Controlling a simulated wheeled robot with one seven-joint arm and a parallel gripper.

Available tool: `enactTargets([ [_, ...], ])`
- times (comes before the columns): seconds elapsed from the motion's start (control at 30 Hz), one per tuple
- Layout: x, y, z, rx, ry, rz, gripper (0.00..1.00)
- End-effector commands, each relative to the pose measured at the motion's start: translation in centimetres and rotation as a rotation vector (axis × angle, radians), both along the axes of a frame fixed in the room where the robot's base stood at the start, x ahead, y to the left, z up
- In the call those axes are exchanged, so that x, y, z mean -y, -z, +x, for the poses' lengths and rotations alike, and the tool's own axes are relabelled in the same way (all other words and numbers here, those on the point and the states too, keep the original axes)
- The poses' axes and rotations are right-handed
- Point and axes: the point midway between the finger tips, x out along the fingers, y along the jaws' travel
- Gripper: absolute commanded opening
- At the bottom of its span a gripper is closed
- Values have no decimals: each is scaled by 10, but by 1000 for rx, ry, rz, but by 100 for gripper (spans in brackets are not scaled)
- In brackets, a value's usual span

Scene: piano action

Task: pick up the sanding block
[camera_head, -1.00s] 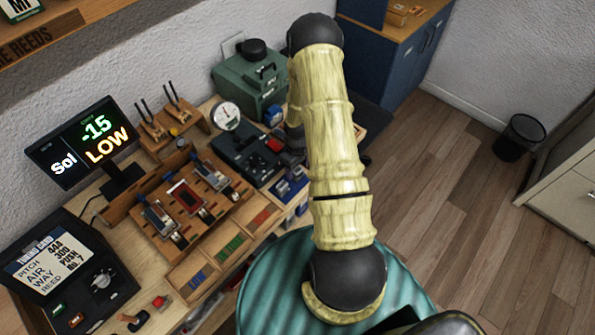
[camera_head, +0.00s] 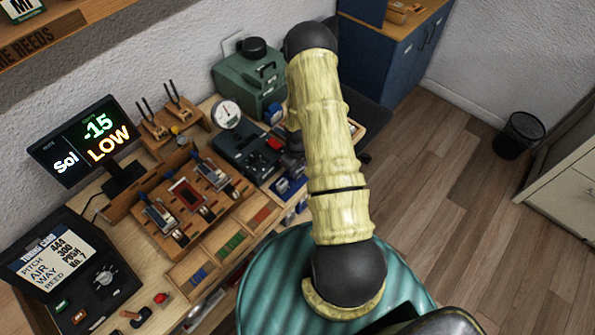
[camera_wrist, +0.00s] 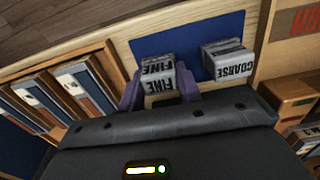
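In the wrist view, a grey block marked FINE (camera_wrist: 158,68) stands between the two purple fingers of my gripper (camera_wrist: 160,92). One finger is at each side of it, very close. I cannot tell whether they press on it. A second grey block, marked COARSE (camera_wrist: 231,64), stands to the right on the same blue pad (camera_wrist: 205,32), apart from my fingers. In the head view, my arm hides most of the gripper and the blocks.
A rack of labelled packs (camera_wrist: 65,95) is left of my gripper in the wrist view, and a wooden box (camera_wrist: 288,98) is close on the right. In the head view, the bench holds a green case (camera_head: 248,82), a monitor (camera_head: 85,145) and a wooden tool tray (camera_head: 233,222).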

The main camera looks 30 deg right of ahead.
Motion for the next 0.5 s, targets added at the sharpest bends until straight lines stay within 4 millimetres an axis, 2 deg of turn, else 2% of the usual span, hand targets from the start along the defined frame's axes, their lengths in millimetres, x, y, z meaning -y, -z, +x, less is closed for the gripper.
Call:
enactTargets([
  [0.33,0,-1,0,1,0,-1,11],
  [0.5,0,-9,1,2,1,0,11],
])
